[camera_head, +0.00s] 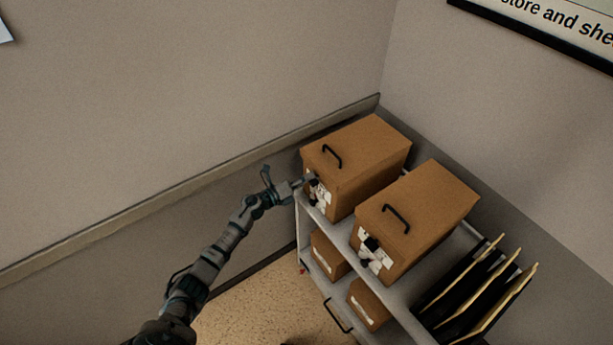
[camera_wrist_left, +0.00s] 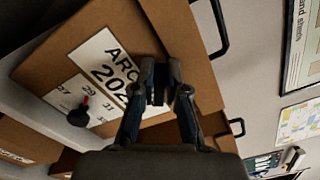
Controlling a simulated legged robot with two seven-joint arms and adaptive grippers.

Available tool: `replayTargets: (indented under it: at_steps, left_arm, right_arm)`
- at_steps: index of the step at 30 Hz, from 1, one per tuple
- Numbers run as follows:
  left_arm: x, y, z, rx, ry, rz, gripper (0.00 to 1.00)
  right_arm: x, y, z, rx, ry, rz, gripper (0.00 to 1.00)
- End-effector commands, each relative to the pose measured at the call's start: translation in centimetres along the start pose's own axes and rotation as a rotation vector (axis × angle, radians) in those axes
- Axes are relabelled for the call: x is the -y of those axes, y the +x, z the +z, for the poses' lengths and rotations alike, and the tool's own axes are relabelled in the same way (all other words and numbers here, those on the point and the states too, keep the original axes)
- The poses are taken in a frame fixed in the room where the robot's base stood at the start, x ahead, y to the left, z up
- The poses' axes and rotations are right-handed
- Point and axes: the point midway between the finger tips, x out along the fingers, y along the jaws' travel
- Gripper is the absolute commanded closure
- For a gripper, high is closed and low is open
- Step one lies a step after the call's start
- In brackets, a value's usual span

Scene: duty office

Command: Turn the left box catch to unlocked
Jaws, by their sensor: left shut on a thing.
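The left box (camera_head: 365,150) is a brown lidded box with a black handle on the top shelf of a grey rack. Its front carries a white label (camera_wrist_left: 103,62), seen tilted in the left wrist view. My left gripper (camera_head: 306,180) reaches this front from the left. In the wrist view its two fingers (camera_wrist_left: 159,82) are shut on a small dark piece at the box front, which seems to be the catch; the fingers mostly hide it, and its turn cannot be read. A black knob (camera_wrist_left: 77,118) with a red mark sits lower on the label, clear of the fingers. My right gripper is out of view.
A second brown box (camera_head: 430,205) with a black handle stands close to the right. Black folders (camera_head: 480,290) stand beyond it on the rack (camera_head: 405,292). Smaller boxes (camera_head: 327,255) fill the lower shelf. Walls close in behind; floor is free at the front left.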

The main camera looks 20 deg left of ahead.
Motion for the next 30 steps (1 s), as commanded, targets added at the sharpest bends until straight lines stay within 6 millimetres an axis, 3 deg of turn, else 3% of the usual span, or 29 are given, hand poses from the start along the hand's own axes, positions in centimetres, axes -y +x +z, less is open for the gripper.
replayTargets:
  at_steps: [9, 18, 30]
  left_arm:
    - [-0.2, 0.1, 0.4, 0.006, -0.28, -0.003, 1.0]
    - [-0.7, 0.1, 0.2, 0.006, -0.468, -0.002, 1.0]
    - [-1.0, 0.0, 0.0, 0.005, -0.559, 0.0, 1.0]
  right_arm:
    - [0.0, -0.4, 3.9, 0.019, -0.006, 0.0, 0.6]
    - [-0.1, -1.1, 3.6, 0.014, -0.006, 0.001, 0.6]
    - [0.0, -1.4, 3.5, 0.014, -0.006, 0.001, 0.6]
